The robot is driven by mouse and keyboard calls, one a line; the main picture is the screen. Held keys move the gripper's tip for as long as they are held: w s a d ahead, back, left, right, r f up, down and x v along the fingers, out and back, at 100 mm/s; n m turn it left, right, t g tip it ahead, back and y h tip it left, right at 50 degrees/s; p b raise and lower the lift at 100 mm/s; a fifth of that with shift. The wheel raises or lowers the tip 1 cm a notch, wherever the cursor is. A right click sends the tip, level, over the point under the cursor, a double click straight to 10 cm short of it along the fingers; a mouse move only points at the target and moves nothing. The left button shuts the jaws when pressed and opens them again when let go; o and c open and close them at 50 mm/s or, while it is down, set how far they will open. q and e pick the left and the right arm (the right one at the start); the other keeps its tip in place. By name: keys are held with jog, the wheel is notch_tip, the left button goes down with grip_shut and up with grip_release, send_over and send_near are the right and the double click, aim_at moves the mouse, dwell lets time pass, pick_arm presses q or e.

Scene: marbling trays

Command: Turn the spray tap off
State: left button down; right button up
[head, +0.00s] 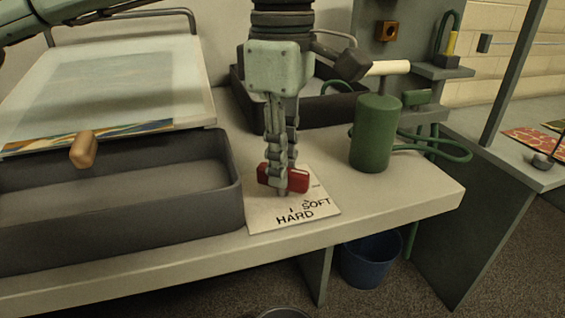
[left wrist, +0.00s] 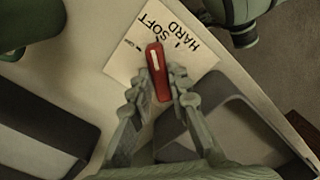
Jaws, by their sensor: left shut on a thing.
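The red tap handle (head: 297,180), a bar with a white stripe, sits on a pale plate (head: 262,217) marked HARD and SOFT. My left gripper (head: 283,178) points down and is shut on the red handle. In the left wrist view, the handle (left wrist: 155,60) lies between the two fingers (left wrist: 158,88), its white stripe pointing towards the lettering. The plate (left wrist: 122,65) also carries a small mark, too small to read, beside SOFT. My right gripper does not show clearly in either view.
A dark tray (head: 238,195) stands left of the plate, with a sloped board (head: 180,70) behind it. Another dark tray (head: 320,112) is behind my gripper. A green cylinder (head: 375,135) with a hose stands to the right. A blue bucket (head: 370,265) is below the bench.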

pick_arm(q)
jog(key=n+b, duration=0.2)
jog(key=n, duration=0.2)
jog(key=shift+n+b, duration=0.35)
jog(key=shift+n, duration=0.05)
jog(key=shift+n+b, duration=0.55)
jog(key=shift+n, duration=0.95)
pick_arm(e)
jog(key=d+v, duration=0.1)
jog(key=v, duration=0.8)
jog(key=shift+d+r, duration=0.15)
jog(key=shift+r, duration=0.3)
pick_arm(q)
jog(key=c, duration=1.4)
grip_release()
jog(key=shift+c, duration=0.2)
jog(key=shift+r, duration=0.1)
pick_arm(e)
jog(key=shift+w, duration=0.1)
pick_arm(q)
notch_tip(320, 180, up, 12)
